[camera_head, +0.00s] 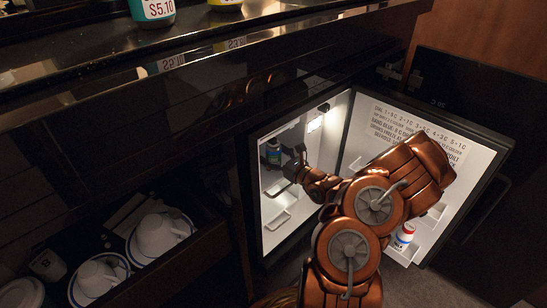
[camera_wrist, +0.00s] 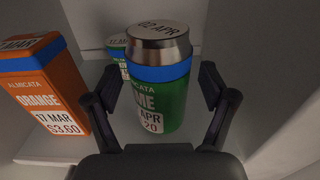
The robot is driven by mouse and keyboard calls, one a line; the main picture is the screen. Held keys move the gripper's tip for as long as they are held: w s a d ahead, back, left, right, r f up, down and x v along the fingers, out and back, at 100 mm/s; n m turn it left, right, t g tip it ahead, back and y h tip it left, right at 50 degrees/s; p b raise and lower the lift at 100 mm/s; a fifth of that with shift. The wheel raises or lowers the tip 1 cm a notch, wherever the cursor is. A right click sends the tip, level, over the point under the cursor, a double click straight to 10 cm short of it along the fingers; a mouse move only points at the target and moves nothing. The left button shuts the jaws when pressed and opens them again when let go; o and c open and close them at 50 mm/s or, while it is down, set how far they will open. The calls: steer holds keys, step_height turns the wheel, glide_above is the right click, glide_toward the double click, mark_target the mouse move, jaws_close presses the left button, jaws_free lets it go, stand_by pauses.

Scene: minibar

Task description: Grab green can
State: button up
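A green can (camera_wrist: 160,97) with a silver top, a blue band and a date and price label stands upright in the middle of the wrist view. My gripper (camera_wrist: 160,78) is open, with one finger at each side of this can and small gaps showing between fingers and can. Part of another green can (camera_wrist: 118,50) shows behind it to the left. In the head view my gripper (camera_head: 296,165) is inside the open minibar, close to a can (camera_head: 273,153) on its left wall; the fingers are hard to make out there.
An orange carton (camera_wrist: 38,85) stands left of the can, close to my left finger. The minibar door (camera_head: 370,125) is open to the right, with a red-topped white container (camera_head: 404,235) low in it. A drawer with cups and saucers (camera_head: 160,233) is open at lower left.

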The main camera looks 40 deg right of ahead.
mark_target(279, 147)
steer(key=c, duration=1.5)
steer(key=shift+r+p, duration=0.4)
steer(key=shift+r, duration=0.25)
step_height(279, 147, up, 3)
steer(key=shift+r+p, duration=0.1)
steer(key=shift+p, duration=0.9)
steer(key=s+p, duration=0.1)
steer(key=s, duration=0.4)
steer(key=s+a+p, duration=0.1)
steer(key=s+p, duration=0.1)
steer(key=s, duration=0.3)
steer(key=s+a+p, duration=0.1)
steer(key=s+p, duration=0.1)
steer(key=s, duration=0.4)
steer(key=shift+a+r, duration=0.15)
steer(key=shift+r, duration=0.15)
